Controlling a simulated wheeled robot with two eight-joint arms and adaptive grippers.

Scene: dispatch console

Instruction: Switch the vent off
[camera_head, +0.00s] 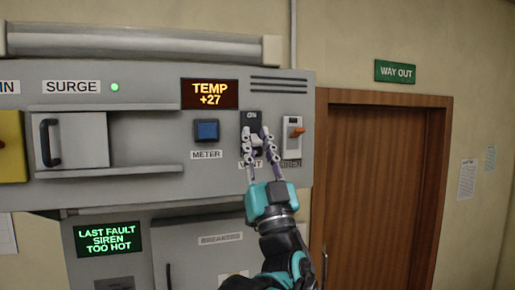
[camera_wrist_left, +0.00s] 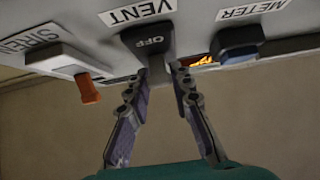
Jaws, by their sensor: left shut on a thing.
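The vent switch (camera_head: 250,118) is a dark block on the grey console's right part, with ON on its upper part in the head view. In the left wrist view the vent switch (camera_wrist_left: 147,40) shows the word OFF, beside the VENT label (camera_wrist_left: 137,12). My left gripper (camera_head: 257,136) is at the switch's lower part, its fingers reaching up from below. In the wrist view my left gripper (camera_wrist_left: 159,70) has its fingertips against the switch, shut on it. The fingers partly cover the switch and the VENT label, and the lever's position is hard to tell. My right gripper is out of view.
The siren switch (camera_head: 295,133) with an orange lever is close on the right. The blue meter button (camera_head: 207,131) is on the left. A TEMP display (camera_head: 210,94) reads +27 above. A sliding cover (camera_head: 80,140) and a yellow box (camera_head: 12,148) are further left.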

